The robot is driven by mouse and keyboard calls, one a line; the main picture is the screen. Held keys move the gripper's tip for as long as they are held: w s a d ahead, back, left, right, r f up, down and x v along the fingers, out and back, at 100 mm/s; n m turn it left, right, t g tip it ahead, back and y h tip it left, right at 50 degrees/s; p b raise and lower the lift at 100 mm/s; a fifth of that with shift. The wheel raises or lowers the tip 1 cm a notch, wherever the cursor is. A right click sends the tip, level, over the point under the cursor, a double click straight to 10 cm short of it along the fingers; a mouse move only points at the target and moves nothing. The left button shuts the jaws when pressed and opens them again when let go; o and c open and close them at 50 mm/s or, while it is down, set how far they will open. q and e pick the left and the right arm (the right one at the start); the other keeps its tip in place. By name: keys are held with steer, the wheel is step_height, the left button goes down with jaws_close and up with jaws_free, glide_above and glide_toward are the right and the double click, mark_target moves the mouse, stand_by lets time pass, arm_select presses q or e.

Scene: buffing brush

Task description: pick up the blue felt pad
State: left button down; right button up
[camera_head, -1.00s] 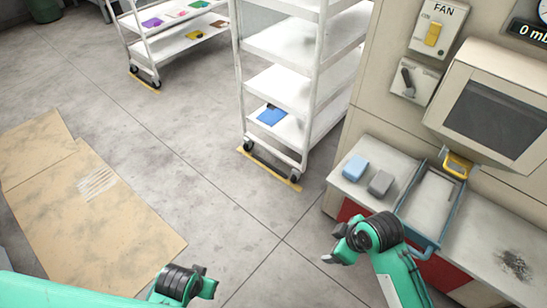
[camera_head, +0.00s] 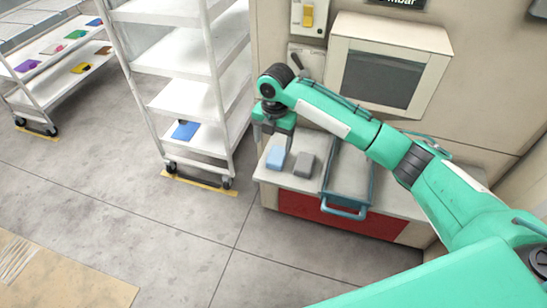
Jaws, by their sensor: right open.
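A light blue pad (camera_head: 276,158) lies on the left end of the counter, beside a grey pad (camera_head: 304,163). My right gripper (camera_head: 273,138) points down just above and behind the light blue pad in the picture, its fingers apart and nothing seen between them. Whether it touches the pad cannot be told. A flat, darker blue piece (camera_head: 185,130) lies on the low shelf of the white cart. My left gripper is out of view.
A blue-framed tray (camera_head: 346,190) with a front handle sits right of the pads. A boxy unit with a dark window (camera_head: 378,80) overhangs the counter. The white cart (camera_head: 200,98) stands close on the left. Floor in front is clear.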

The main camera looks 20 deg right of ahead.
step_height(320, 180, up, 4)
steer(key=w+d+f+n, duration=0.1)
steer(key=w+d, duration=0.2)
glide_above(277, 154)
steer(key=f, duration=0.8)
steer(key=shift+s+d, duration=0.15)
steer(key=shift+d, duration=0.05)
steer(key=f, duration=0.5)
steer(key=shift+a+f, duration=0.1)
steer(key=shift+a, duration=0.15)
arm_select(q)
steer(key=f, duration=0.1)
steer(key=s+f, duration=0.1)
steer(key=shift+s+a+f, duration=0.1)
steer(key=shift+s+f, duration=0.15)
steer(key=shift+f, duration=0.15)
arm_select(e)
steer(key=shift+c, duration=0.3)
steer(key=c, duration=1)
